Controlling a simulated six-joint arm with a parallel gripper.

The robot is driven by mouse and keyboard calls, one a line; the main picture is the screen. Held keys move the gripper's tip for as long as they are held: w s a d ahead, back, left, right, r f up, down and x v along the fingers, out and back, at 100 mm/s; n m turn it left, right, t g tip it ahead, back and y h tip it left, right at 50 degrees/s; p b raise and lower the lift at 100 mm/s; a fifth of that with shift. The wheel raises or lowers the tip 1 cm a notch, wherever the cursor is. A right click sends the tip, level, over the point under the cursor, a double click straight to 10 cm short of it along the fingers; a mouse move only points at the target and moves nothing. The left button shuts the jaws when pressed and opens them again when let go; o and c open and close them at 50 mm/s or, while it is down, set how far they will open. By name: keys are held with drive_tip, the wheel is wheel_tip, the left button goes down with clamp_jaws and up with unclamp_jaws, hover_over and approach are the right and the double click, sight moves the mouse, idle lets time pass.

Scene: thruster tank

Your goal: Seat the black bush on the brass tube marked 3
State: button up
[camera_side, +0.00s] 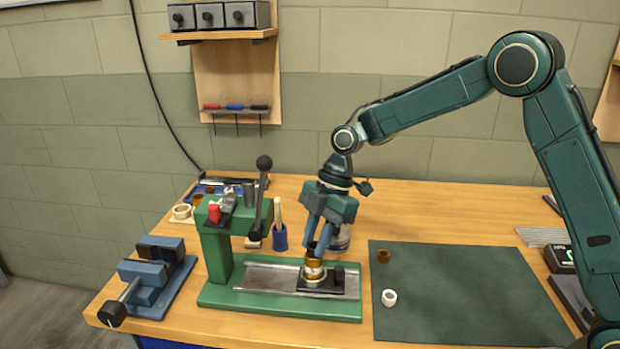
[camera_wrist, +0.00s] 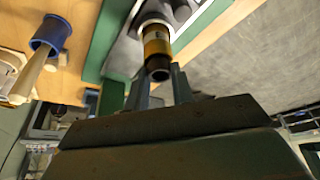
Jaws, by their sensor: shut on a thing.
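The brass tube (camera_side: 314,271) stands upright in a dark block on the rail of a green press. In the wrist view the brass tube (camera_wrist: 156,44) carries a small mark that I cannot read. The black bush (camera_wrist: 158,70) is at the tube's near end, in line with it. I cannot tell how far it is on the tube. My gripper (camera_side: 316,250) is right above the tube, pointing down, shut on the black bush. In the wrist view both fingers of my gripper (camera_wrist: 160,84) reach to the bush's sides. The bush is mostly hidden by the fingers in the side view.
The green press (camera_side: 217,250) with its black-knobbed lever stands just left of my gripper. A blue vise (camera_side: 155,275) is further left. A brown bush (camera_side: 384,256) and a white bush (camera_side: 389,298) lie on the dark mat (camera_side: 460,295), otherwise clear. A blue cup (camera_side: 280,238) stands behind the rail.

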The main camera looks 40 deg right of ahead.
drive_tip(key=o, duration=1)
drive_tip(key=v, duration=1.3)
drive_tip(key=shift+d+r, duration=0.1)
drive_tip(key=shift+r, duration=0.25)
drive_tip(key=shift+s, duration=0.1)
